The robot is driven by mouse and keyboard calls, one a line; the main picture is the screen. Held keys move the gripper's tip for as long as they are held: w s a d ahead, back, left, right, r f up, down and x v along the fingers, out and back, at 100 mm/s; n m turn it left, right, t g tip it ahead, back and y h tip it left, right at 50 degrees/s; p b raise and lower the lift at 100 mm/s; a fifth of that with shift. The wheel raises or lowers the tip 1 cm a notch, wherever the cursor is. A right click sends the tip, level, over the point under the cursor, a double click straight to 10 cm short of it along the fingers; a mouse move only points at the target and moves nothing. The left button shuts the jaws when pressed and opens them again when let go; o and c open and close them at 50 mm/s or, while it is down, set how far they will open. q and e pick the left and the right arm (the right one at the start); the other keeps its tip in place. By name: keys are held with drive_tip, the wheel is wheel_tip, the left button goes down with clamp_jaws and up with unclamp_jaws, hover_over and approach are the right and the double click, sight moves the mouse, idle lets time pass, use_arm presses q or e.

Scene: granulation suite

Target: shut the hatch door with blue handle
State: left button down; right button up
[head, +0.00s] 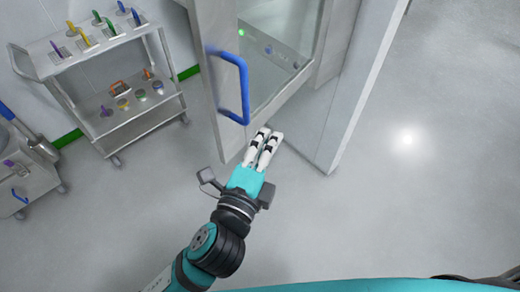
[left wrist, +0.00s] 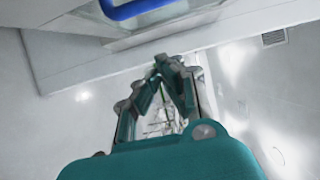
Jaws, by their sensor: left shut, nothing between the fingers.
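The hatch door (head: 228,62) is a pale framed panel with a glass pane. Its blue handle (head: 243,92) is a vertical bar near the left edge in the head view. The handle also shows at the top of the left wrist view (left wrist: 140,8), partly cut off. My left gripper (head: 269,136) is shut and empty, just below and to the right of the handle, close to the door's lower edge. I cannot tell whether its fingers touch the door. The fingertips also show in the left wrist view (left wrist: 167,66). My right gripper is not in view.
A tall pale panel (head: 358,90) stands right of the door. A two-shelf trolley (head: 120,122) with coloured-handled tools stands at the left. A grey cart (head: 22,182) is at the far left edge. The floor (head: 420,190) at the right is clear.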

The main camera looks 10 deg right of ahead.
use_arm(q)
drive_tip(key=w, duration=0.3)
drive_tip(key=w+a+b, duration=0.1)
drive_tip(key=w, duration=0.1)
drive_tip(key=shift+w, duration=0.3)
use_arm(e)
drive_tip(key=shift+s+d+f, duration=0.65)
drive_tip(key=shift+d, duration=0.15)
